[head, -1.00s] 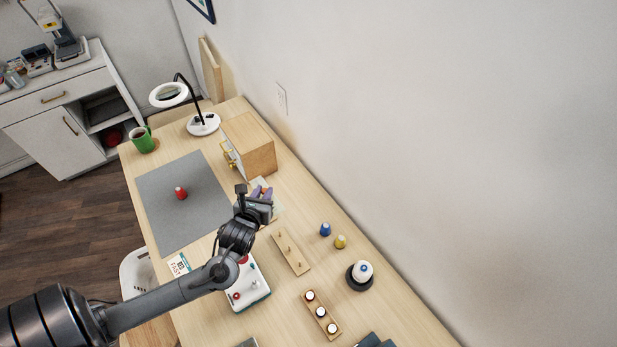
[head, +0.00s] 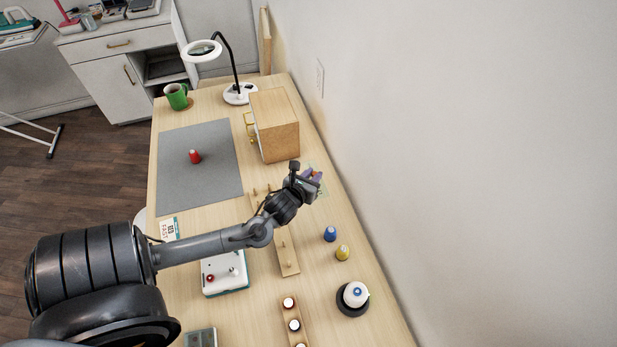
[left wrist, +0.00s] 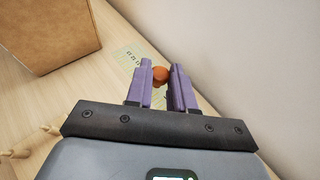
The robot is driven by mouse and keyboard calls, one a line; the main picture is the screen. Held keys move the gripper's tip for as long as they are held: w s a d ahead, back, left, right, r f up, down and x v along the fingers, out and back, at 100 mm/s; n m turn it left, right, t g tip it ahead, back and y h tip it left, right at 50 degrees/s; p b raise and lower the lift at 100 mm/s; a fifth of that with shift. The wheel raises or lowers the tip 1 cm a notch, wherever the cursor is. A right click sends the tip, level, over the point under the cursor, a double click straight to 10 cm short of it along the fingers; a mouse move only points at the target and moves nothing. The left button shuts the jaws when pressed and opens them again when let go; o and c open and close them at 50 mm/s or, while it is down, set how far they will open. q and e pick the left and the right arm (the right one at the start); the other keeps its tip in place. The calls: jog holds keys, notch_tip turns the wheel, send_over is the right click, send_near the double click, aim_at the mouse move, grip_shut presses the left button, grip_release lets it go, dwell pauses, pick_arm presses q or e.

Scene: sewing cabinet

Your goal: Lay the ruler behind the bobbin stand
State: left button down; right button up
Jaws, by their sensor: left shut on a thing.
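The ruler (left wrist: 124,54) is a pale green, see-through strip with an orange knob (left wrist: 160,76). My left gripper (left wrist: 160,84) is shut on that knob, between its purple fingers. A wooden strip with several round bobbins, likely the bobbin stand (head: 288,309), lies at the bottom of the head view, partly cut off. My right gripper is not in view.
A peg board (head: 288,262) lies under my left arm. Blue (head: 330,234) and yellow (head: 343,253) spools and a white cone on a black base (head: 353,298) stand along the wall side. The wooden box (head: 277,130) is close to the gripper. The wall (head: 450,170) borders the table.

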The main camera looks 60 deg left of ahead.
aim_at(307, 166)
pick_arm(q)
jog(key=a+f, duration=0.1)
jog(key=a, duration=0.1)
jog(key=w+a+f+b, duration=0.1)
jog(key=a, duration=0.1)
jog(key=w+a+f, duration=0.1)
jog(key=a+f, duration=0.1)
jog(key=shift+a+f, duration=0.1)
jog(key=shift+a, duration=0.3)
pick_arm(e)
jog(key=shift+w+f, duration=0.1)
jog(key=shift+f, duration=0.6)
pick_arm(q)
jog(key=shift+f+b, duration=0.75)
jog(key=shift+f, duration=1.25)
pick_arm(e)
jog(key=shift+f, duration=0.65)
pick_arm(q)
jog(key=shift+f, duration=0.15)
jog(key=c, duration=1)
grip_release()
